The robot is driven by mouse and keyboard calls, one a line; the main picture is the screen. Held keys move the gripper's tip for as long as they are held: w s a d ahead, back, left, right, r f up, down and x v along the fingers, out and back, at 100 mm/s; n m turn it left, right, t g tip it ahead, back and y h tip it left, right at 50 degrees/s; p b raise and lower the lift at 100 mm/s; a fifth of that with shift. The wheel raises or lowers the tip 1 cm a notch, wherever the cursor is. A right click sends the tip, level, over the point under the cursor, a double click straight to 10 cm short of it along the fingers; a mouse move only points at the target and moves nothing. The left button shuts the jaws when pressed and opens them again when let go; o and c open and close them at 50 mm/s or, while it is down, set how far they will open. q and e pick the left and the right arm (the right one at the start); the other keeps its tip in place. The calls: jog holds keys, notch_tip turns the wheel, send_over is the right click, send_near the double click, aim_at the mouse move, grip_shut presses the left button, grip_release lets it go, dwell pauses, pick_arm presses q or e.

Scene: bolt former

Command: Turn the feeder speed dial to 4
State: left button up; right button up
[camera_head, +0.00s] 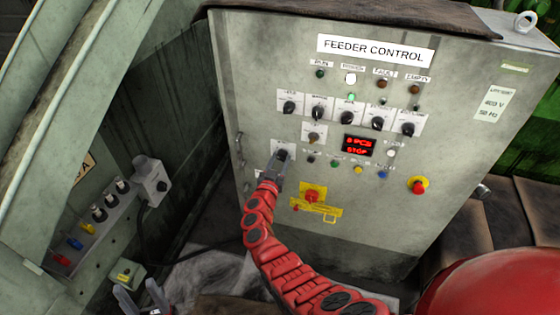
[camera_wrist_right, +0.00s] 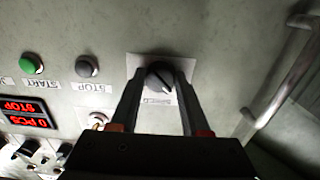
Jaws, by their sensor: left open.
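A black dial (camera_wrist_right: 158,77) on a white plate sits on the grey control panel, between the two fingers of my right gripper (camera_wrist_right: 158,82) in the right wrist view. The fingers stand apart, one on each side of the dial; whether they press on it I cannot tell. My left gripper (camera_head: 142,296) is open and empty at the lower left, away from the panel.
The panel (camera_head: 450,130) has a row of black selector knobs (camera_head: 348,118), a red display (camera_head: 359,145) reading "0 PCS STOP", small buttons, a red switch on yellow (camera_head: 313,195) and an emergency stop (camera_head: 418,185). A metal handle (camera_wrist_right: 285,85) stands beside the dial. A switch box (camera_head: 98,213) is at left.

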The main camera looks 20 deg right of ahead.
grip_shut()
